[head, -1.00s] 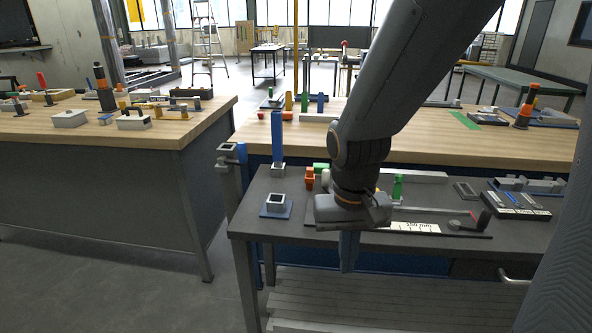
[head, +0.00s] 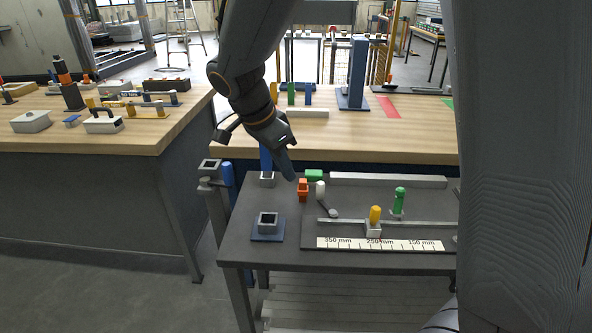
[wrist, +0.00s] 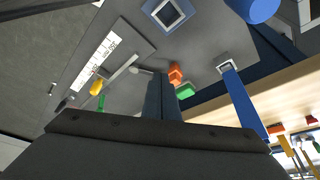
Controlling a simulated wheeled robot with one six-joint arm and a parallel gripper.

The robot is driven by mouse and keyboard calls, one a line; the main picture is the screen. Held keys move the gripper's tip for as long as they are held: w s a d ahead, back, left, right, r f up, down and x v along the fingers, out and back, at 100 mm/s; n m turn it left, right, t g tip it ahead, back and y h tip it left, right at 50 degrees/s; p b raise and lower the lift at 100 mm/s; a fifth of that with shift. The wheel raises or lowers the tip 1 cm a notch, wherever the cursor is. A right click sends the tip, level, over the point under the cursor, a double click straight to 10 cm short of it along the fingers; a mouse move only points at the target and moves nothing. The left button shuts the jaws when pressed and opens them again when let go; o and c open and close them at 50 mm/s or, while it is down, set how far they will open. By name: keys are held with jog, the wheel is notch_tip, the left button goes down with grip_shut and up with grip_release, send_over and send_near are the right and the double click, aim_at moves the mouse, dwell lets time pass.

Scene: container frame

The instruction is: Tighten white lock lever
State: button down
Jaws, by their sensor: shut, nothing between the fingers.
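The white lock lever (head: 320,188) has an upright white knob with a grey arm slanting down to the right, on the left part of the dark fixture plate (head: 290,236). In the wrist view a small pale piece (wrist: 133,70) beside the rail may be its knob; I cannot tell. My gripper (head: 290,176) points down and right, just left of the orange clamp block (head: 303,189), with the white knob slightly further right. Its fingers are together and empty, and they also show in the wrist view (wrist: 162,76). I cannot tell whether they touch the orange block.
A green block (head: 314,175) stands behind the orange one. A yellow knob (head: 375,214) and a green post (head: 399,200) stand along the rail, behind the white scale (head: 380,244). A square socket (head: 268,223) is at front left. My arm hides the right side.

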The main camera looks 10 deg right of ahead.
jog(key=p+x, duration=0.1)
jog(key=x, duration=0.7)
jog(key=shift+s+p, duration=0.15)
jog(key=shift+p, duration=0.15)
jog(key=d, duration=0.1)
jog(key=d+p, duration=0.1)
jog(key=w+d, duration=0.1)
jog(key=shift+f+p, duration=0.25)
jog(key=shift+p, duration=0.05)
jog(key=shift+w+d+f, duration=0.1)
jog(key=shift+w+d, duration=0.2)
jog(key=shift+d, duration=0.1)
